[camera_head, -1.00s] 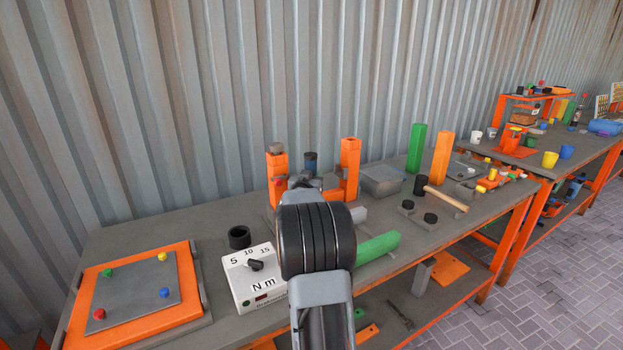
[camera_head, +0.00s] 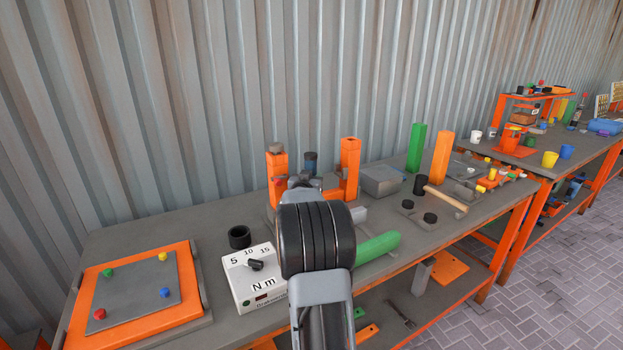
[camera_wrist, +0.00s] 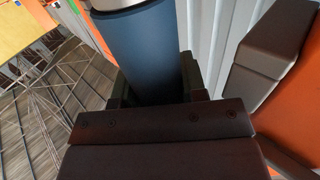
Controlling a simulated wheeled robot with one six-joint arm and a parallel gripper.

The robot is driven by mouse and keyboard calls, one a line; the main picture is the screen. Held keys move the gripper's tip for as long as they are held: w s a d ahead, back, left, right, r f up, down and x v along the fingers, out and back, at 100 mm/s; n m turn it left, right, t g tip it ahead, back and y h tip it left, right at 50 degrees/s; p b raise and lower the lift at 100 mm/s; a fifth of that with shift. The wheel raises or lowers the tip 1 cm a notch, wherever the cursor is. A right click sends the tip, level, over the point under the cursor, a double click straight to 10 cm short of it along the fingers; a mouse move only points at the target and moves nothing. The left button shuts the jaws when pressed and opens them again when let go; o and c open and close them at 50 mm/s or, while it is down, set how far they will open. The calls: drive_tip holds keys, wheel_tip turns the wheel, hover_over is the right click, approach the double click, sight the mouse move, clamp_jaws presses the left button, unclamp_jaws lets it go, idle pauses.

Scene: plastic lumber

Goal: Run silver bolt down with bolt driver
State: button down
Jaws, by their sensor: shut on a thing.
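A blue cylinder with a silver end, which looks like the bolt driver (camera_wrist: 150,50), stands between the dark fingers of my gripper (camera_wrist: 155,92) in the wrist view. My gripper is shut on it. In the head view the driver's dark blue top (camera_head: 310,161) shows upright between two orange posts, the left post (camera_head: 277,185) and the right post (camera_head: 348,160). My own arm covers most of the gripper there. The silver bolt and the driver's lower tip are hidden, so I cannot tell whether they touch.
A white torque box (camera_head: 253,280) and a black ring (camera_head: 239,237) are left of my arm. An orange-framed board (camera_head: 75,320) lies farther left. A green bar (camera_head: 378,246) lies at right, with a grey block (camera_head: 382,180) behind. A corrugated wall backs the bench.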

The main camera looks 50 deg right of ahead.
drive_tip(key=shift+f+b, duration=1.05)
drive_tip(key=shift+f, duration=0.5)
idle(0.9)
drive_tip(key=shift+r, duration=0.1)
drive_tip(key=shift+r+p, duration=2.2)
drive_tip(key=shift+r, duration=0.5)
